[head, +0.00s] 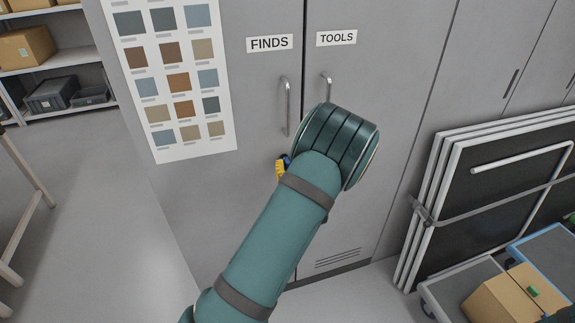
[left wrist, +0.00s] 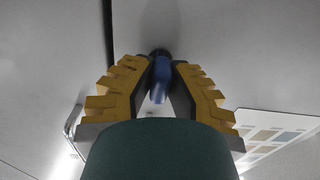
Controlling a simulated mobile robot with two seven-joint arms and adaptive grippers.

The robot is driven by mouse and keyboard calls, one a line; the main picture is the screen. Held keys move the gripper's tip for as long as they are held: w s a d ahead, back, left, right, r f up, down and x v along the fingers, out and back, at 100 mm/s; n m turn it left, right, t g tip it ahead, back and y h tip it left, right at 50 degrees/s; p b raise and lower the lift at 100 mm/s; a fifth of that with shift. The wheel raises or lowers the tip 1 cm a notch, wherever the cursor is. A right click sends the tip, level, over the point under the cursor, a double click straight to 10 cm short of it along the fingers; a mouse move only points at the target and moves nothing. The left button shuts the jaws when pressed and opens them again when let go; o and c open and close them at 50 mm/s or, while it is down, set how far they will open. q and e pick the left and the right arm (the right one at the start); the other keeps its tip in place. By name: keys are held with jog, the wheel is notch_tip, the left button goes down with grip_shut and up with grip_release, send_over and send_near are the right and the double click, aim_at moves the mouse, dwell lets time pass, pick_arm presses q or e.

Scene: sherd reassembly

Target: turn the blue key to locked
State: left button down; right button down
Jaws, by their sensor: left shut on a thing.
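The blue key (left wrist: 160,82) is in a dark round lock in the grey cabinet door, between the two yellow fingers of my left gripper (left wrist: 162,66). The gripper is shut on it. In the head view a small part of the key (head: 287,158) shows beside the yellow fingertip, on the FINDS door (head: 262,215) below its handle. My forearm and wrist hide most of the gripper and the lock there. Which way the key is turned, and any lock markings, I cannot make out.
The TOOLS door (head: 385,120) is right of the FINDS door, each with an upright handle. A colour chart (head: 222,150) is on the cabinet's left. Framed panels (head: 490,190) lean at the right, near a cardboard box (head: 500,300).

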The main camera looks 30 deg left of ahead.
pick_arm(q)
jog(key=shift+r, duration=0.1)
jog(key=c, duration=0.9)
grip_release()
jog(key=shift+c, duration=0.2)
jog(key=v, duration=1.2)
